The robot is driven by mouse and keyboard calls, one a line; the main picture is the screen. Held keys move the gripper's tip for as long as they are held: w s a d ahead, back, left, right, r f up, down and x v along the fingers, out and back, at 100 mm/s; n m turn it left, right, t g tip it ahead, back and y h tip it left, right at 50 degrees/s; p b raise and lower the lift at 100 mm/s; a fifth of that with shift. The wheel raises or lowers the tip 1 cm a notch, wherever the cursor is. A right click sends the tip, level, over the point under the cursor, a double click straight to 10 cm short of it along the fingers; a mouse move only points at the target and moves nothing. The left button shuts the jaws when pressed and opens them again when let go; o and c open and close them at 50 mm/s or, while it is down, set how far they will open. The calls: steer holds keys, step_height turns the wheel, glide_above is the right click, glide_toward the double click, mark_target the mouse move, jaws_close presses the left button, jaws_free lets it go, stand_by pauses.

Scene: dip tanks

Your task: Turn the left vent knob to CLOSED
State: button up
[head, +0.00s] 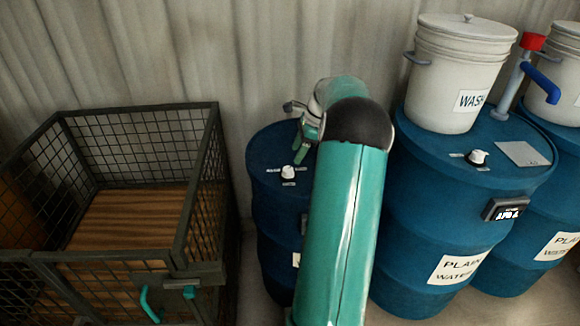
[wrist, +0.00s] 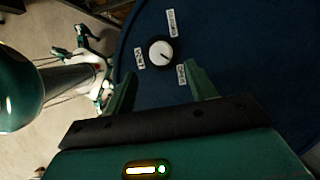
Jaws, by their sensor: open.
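The left vent knob (head: 288,171) is a small white-topped knob with a dark base on the lid of the left blue drum (head: 262,152). In the wrist view the knob (wrist: 160,53) has three small labels around it; the print is too small to read surely. A dark mark on its top seems to point to the lower right. My gripper (wrist: 159,67) is open and empty, its two teal fingers apart on either side below the knob in the picture, not touching it. In the head view my arm hides the right part of this drum.
A second blue drum (head: 415,205) at right carries a white bucket (head: 445,85) and another vent knob (head: 478,157). A wire-mesh crate (head: 213,165) stands at left.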

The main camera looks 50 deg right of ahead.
mark_target(288, 169)
steer(key=x, duration=0.7)
steer(key=shift+f, duration=0.1)
steer(key=c, duration=1)
